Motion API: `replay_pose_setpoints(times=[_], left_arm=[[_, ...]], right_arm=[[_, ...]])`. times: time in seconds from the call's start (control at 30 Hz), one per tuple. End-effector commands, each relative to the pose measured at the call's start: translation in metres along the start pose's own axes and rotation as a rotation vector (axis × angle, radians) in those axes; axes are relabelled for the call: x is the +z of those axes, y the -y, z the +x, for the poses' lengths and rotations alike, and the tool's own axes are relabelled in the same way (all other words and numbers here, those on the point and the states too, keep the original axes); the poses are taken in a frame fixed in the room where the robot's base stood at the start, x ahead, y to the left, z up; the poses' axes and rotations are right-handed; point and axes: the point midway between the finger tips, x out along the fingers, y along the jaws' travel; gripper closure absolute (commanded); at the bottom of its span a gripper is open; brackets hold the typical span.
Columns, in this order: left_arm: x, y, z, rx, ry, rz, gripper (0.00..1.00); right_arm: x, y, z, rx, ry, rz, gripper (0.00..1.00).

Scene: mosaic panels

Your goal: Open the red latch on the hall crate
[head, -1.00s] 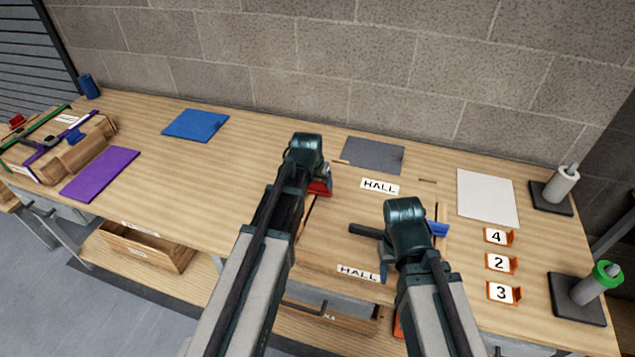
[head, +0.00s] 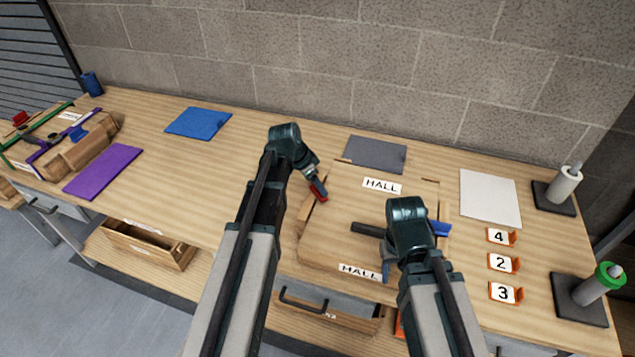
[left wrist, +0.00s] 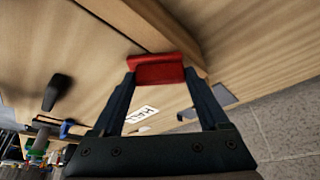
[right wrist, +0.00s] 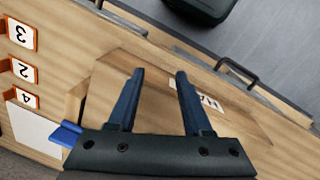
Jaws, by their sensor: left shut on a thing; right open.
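The hall crate (head: 350,250) is a wooden box with a HALL label (head: 382,186) on top and another at its front edge. My left gripper (head: 315,181) is at the crate's left side, shut on the red latch (head: 319,192). In the left wrist view the red latch (left wrist: 156,69) sits between both fingertips, against or very near the crate's wooden edge; I cannot tell which. My right gripper (right wrist: 159,74) is open and empty over the crate's top. A blue latch (head: 441,229) is at the crate's right side, partly hidden by my right arm.
Orange-edged number tags (head: 502,264) and a white sheet (head: 490,198) lie right of the crate. Two spindles stand at the far right, one with a green ring (head: 610,273). A grey mat (head: 375,154) lies behind. The bench between the crate and the purple mat (head: 102,170) is clear.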

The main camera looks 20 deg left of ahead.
Motion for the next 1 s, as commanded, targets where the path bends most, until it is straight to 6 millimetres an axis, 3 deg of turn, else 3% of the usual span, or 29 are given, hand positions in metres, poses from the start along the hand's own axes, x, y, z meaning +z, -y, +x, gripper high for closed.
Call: replay_pose_setpoints(times=[0.5, 1.0], left_arm=[[0.0063, 0.0061, -0.0025, 0.171, 0.001, 0.41, 0.78], [0.0094, 0.0078, -0.0037, 0.243, 0.002, 0.59, 0.78]], right_arm=[[0.0, 0.0, 0.0, 0.0, 0.0, 0.0, 0.5], [0.0, 0.0, 0.0, 0.0, 0.0, 0.0, 0.5]])
